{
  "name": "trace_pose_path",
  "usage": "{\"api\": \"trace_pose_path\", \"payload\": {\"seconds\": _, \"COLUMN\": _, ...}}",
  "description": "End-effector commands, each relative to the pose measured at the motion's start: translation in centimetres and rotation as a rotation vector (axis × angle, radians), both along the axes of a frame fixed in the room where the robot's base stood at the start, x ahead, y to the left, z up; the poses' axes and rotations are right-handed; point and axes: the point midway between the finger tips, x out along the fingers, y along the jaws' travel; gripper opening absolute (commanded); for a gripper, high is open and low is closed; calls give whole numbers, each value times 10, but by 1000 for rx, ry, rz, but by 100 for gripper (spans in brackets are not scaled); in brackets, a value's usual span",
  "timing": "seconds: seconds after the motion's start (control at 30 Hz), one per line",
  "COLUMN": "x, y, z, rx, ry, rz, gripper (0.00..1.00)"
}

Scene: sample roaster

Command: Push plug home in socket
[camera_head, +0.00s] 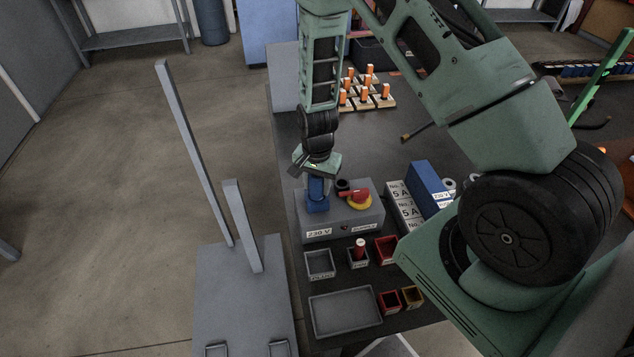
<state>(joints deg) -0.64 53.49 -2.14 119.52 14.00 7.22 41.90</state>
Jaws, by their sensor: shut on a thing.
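A grey box (342,229) labelled "230 V" stands on the dark table. On its left part is a blue socket (317,206). A blue plug (316,187) stands upright, in line with the socket and directly above it. My gripper (316,176) points down over the box and is shut on the plug's upper part. The fingertips are small and partly hidden by the gripper body. I cannot tell whether a gap is left between plug and socket.
A red switch on a yellow plate (361,204) sits right of the socket, with a dark knob beside it. Small bins (320,264) and a grey tray (345,312) lie in front. Labelled boxes (404,206) stand to the right. Orange-topped pieces (385,91) stand behind.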

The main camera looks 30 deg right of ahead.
Motion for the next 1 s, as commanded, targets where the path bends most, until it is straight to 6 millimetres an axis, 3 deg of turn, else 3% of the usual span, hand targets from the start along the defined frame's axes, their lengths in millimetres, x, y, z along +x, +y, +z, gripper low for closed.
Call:
{"api": "trace_pose_path", "payload": {"seconds": 0.07, "x": 0, "y": 0, "z": -3, "rx": 0, "ry": 0, "rz": 0, "gripper": 12}}
{"api": "trace_pose_path", "payload": {"seconds": 0.1, "x": 0, "y": 0, "z": -2, "rx": 1, "ry": -1, "rz": 0, "gripper": 47}}
{"api": "trace_pose_path", "payload": {"seconds": 0.17, "x": 0, "y": 0, "z": -2, "rx": 0, "ry": 0, "rz": 0, "gripper": 64}}
{"api": "trace_pose_path", "payload": {"seconds": 0.57, "x": 0, "y": 0, "z": 4, "rx": 0, "ry": -1, "rz": 0, "gripper": 64}}
{"api": "trace_pose_path", "payload": {"seconds": 0.77, "x": 1, "y": 0, "z": 36, "rx": -1, "ry": -6, "rz": 1, "gripper": 64}}
{"api": "trace_pose_path", "payload": {"seconds": 1.0, "x": 1, "y": 0, "z": 90, "rx": -1, "ry": -6, "rz": 1, "gripper": 64}}
